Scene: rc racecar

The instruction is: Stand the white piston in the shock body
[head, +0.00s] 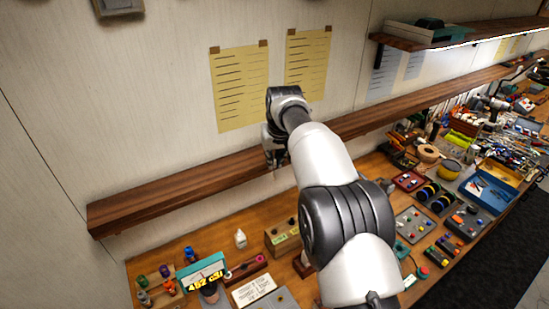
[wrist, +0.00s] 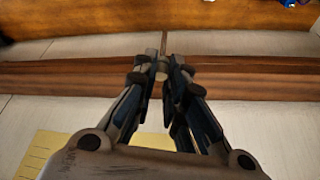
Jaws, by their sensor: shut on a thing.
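My gripper (head: 274,157) is raised in front of the long wooden shelf, well above the bench. In the wrist view my gripper (wrist: 162,70) has its fingertips drawn together on a small pale thing (wrist: 162,75) with a thin rod sticking out beyond them. It may be the white piston, but the fingers hide most of it. I cannot pick out the shock body for sure. A wooden block (head: 281,240) with dark holes or knobs on top stands on the bench below my gripper. A small white bottle-like thing (head: 240,239) stands to its left.
The wooden shelf (head: 180,187) runs along the wall close behind my gripper. On the bench are a teal-framed display (head: 203,273), a dark red tray (head: 246,267), a white label card (head: 253,290) and a rack of coloured bottles (head: 155,288). More trays crowd the right side.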

